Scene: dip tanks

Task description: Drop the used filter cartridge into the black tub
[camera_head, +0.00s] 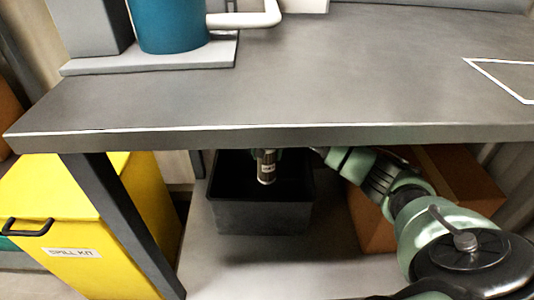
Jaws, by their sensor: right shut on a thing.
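The black tub (262,216) stands on the lower shelf under the workbench, its open top facing up. The used filter cartridge (267,174), a small brown and pale cylinder with a label, hangs upright over the tub's opening, in front of its dark inside. My right gripper (268,154) is shut on the cartridge's upper end. The bench's front edge hides most of this gripper. My right arm reaches in from the right under the bench. My left gripper is not in view.
The grey workbench (300,80) overhangs the tub and my right arm. A cardboard box (375,222) stands right of the tub. A yellow spill kit bin (85,215) and a dark bench leg (120,220) are at the left. Bare shelf (250,262) lies in front of the tub.

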